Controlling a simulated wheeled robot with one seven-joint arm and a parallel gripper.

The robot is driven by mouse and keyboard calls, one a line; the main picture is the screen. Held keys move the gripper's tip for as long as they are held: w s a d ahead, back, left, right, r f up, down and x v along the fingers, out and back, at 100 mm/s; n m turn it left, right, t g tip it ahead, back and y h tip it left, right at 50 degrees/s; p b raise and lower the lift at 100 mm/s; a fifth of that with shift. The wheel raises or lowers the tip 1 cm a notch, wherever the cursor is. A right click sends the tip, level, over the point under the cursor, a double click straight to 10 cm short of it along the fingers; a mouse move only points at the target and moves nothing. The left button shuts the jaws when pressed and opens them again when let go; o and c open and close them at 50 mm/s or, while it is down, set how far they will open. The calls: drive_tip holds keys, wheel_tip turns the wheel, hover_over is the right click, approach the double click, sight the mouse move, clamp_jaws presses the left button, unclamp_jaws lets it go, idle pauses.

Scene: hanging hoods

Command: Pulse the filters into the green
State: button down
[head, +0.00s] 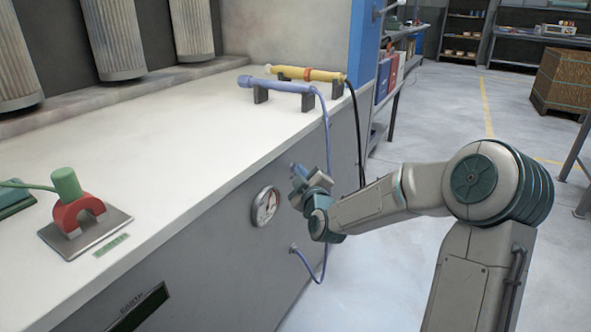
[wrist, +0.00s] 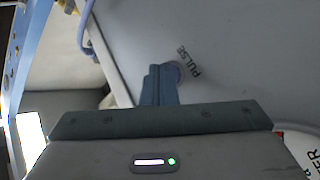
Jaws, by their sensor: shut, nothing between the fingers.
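Three pleated grey filters (head: 115,40) hang at the back left of the head view. A round dial gauge (head: 265,206) with a white face is on the bench's front panel; its needle is too small to read surely. In the wrist view, a round button (wrist: 179,71) beside the word PULSE (wrist: 188,62) is partly hidden by my fingertips. My gripper (wrist: 160,72) is shut and empty, its tips at the button; I cannot tell whether they touch or press it. In the head view my gripper (head: 297,172) is right of and slightly above the gauge, hiding the button.
The white bench top (head: 190,130) bears a blue wand (head: 275,86) and a yellow wand (head: 310,74) on black rests. The blue hose (head: 327,130) and a black cable (head: 357,135) hang near my gripper. A red clamp (head: 78,214) stands at left.

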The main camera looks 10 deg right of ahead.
drive_tip(key=shift+s+d, duration=0.45)
drive_tip(key=shift+d, duration=0.15)
drive_tip(key=shift+d, duration=0.15)
drive_tip(key=s+d, duration=0.1)
drive_tip(key=d, duration=0.1)
drive_tip(key=s+d, duration=0.1)
drive_tip(key=s, duration=0.1)
drive_tip(key=shift+d, duration=0.4)
idle(0.5)
